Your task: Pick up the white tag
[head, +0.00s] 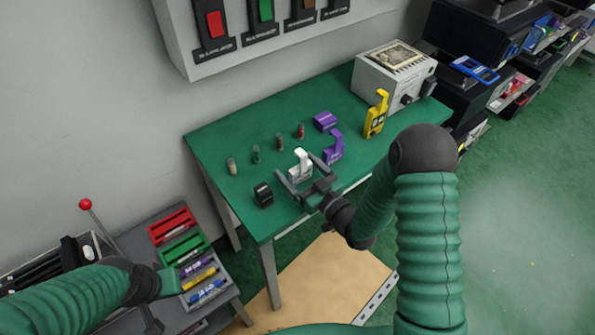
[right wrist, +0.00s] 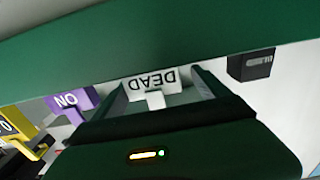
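The white tag (head: 300,160) stands near the front edge of the green table (head: 225,200). In the right wrist view the white tag (right wrist: 150,79) shows the word "DEAD" upside down, with a narrower white part toward my gripper. My right gripper (head: 296,166) is open, with one finger on each side of the tag. In the right wrist view the fingers (right wrist: 160,88) also flank it with gaps. I cannot tell whether either finger touches it. My left arm comes in at lower left over the rack; its fingers are not clear.
A black object (head: 263,194) stands left of the white tag. A purple tag (head: 333,148) and a yellow tag (head: 376,115) stand to its right. Several small capped vials (head: 256,154) stand behind. A grey box device (head: 392,78) sits at the table's far right. A rack (head: 185,255) stands lower left.

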